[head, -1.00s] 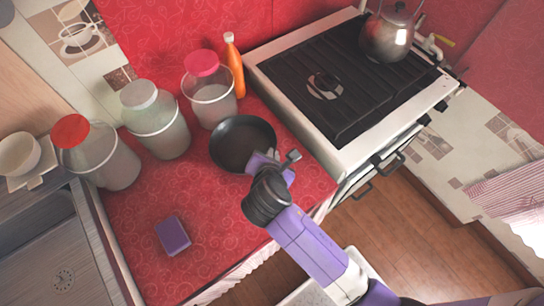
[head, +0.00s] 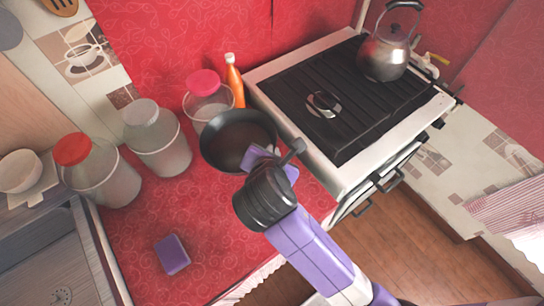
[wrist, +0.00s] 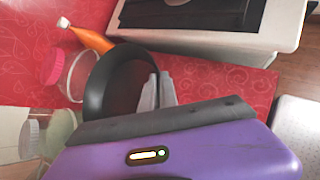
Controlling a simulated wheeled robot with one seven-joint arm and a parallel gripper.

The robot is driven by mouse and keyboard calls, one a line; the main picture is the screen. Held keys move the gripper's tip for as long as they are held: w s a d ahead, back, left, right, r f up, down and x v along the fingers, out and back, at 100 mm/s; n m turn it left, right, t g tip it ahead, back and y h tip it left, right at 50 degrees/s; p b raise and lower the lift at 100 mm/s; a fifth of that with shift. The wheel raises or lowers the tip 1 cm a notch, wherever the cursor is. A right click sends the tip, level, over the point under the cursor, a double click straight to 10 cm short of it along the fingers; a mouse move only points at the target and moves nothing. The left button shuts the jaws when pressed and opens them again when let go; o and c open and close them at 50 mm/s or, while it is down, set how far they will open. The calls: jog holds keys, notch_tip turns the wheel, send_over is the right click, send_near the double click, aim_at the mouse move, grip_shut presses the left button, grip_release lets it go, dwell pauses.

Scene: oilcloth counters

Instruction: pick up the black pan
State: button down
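The black pan (head: 237,141) is in the upper middle of the head view, tilted and apparently held above the red counter. In the wrist view the pan (wrist: 118,82) lies just beyond my fingers. My gripper (head: 270,160) is shut on the pan at its handle side. In the wrist view the two grey fingertips (wrist: 157,88) are close together at the pan's near edge. The grip on the handle itself is mostly hidden by my purple gripper and wrist.
A pink-lidded jar (head: 207,102) and an orange bottle (head: 235,82) stand close behind the pan. A stove (head: 345,95) with a kettle (head: 385,52) is at right. Two more jars stand left. A purple sponge (head: 172,254) lies on the clear front counter (head: 150,215).

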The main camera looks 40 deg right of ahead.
jog(key=shift+r, duration=2.75)
jog(key=shift+s, duration=0.1)
